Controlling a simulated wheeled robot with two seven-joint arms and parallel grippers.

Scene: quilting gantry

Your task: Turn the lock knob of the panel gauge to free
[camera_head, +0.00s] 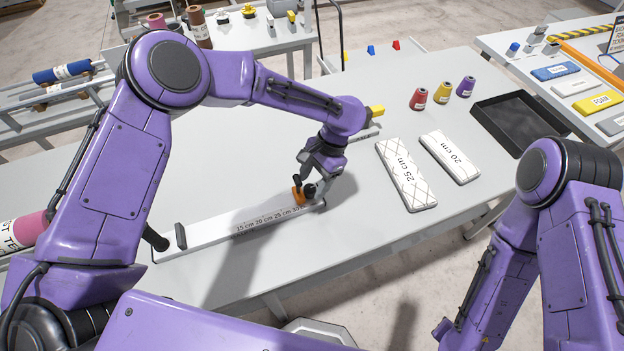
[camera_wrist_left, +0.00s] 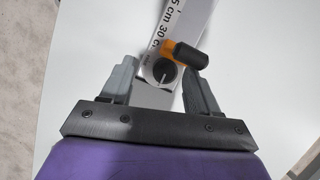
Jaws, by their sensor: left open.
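The panel gauge (camera_head: 228,228) is a long white rail with centimetre marks, lying along the front of the grey table; its scale also shows in the left wrist view (camera_wrist_left: 180,35). Near its right end sits an orange slider (camera_head: 298,194) with a black handle (camera_wrist_left: 190,55). The dark round lock knob (camera_wrist_left: 160,71) with a light line on top is beside the orange part. My left gripper (camera_wrist_left: 163,85) is open, its two grey fingers on either side of the knob with gaps showing. In the head view the left gripper (camera_head: 319,180) partly hides the gauge end. My right gripper is out of view.
White quilted panels marked 25 cm (camera_head: 406,174) and 20 cm (camera_head: 451,157) lie to the right of the left gripper. Several thread cones (camera_head: 442,93) and a black tray (camera_head: 520,122) are farther right. The table between gauge and panels is clear.

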